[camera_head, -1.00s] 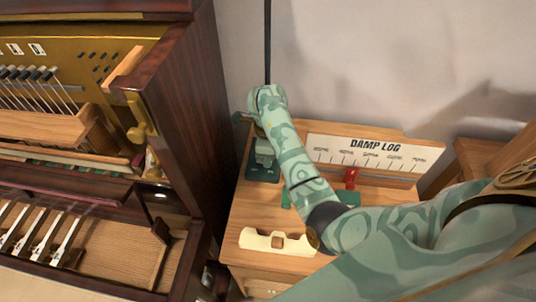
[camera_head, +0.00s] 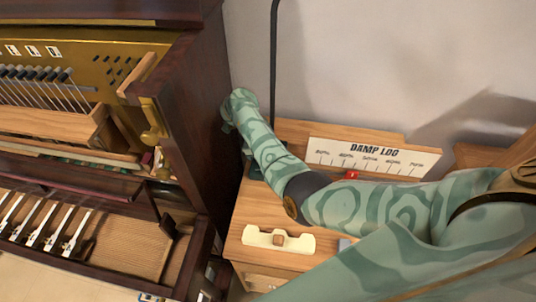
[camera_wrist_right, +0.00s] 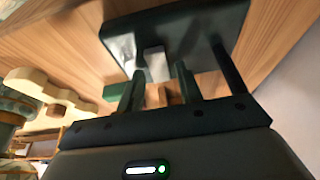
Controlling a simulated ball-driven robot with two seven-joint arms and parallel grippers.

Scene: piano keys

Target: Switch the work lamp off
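The work lamp's dark upright pole (camera_head: 273,60) rises behind the side table, and its head is out of the frame. Its dark base (camera_head: 255,165) is mostly hidden by my right arm in the head view. In the right wrist view the dark base (camera_wrist_right: 195,22) fills the top, with a small pale grey block, seemingly the switch (camera_wrist_right: 155,64), at its edge. My right gripper (camera_wrist_right: 158,88) has its two fingers apart just short of this block, with nothing clearly held. Whether they touch it I cannot tell. My left gripper is not in view.
The open piano's dark side panel (camera_head: 190,110) stands close left of my right arm. The side table (camera_head: 243,212) carries a cream holder (camera_head: 277,240), a red object (camera_head: 352,174) and a DAMP LOG board (camera_head: 372,158). A wall is behind.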

